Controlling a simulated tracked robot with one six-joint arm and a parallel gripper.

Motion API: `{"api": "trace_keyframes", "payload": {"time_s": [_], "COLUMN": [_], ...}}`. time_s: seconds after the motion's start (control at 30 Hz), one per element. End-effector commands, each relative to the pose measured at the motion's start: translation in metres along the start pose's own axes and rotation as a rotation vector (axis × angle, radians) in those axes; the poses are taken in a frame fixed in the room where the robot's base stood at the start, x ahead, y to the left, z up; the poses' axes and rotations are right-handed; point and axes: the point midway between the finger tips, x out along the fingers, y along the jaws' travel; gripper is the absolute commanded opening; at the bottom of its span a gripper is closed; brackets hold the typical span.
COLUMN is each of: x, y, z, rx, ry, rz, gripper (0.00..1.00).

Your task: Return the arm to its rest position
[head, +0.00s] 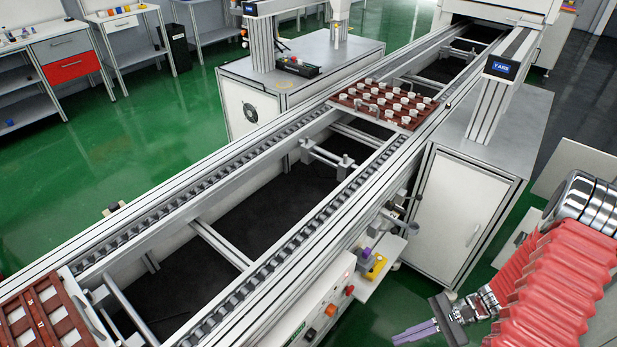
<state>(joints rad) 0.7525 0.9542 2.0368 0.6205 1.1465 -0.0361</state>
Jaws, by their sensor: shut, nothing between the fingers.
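My gripper (398,337) shows at the lower right, with purple fingers pointing left. The fingers lie together, shut and empty. It hangs over the green floor, apart from the conveyor and below and to the right of the small control shelf. My arm (545,285), in a red ribbed sleeve with a silver joint at the top, fills the right edge. Part of the arm is cut off by the picture edge.
A long conveyor (240,172) runs from lower left to upper right. It carries a brown tray (341,101) with several white pots, and another brown tray (5,301) at lower left. A grey cabinet (463,222) and a button shelf (362,284) stand near my gripper.

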Motion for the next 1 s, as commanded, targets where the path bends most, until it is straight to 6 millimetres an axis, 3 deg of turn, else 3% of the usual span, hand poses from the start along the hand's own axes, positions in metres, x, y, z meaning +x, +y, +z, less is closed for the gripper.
{"api": "trace_keyframes", "payload": {"time_s": [1.0], "x": [-0.087], "y": [-0.023], "z": [0.125], "rx": [-0.497], "ry": [0.495], "rz": [0.397], "gripper": [0.00]}}
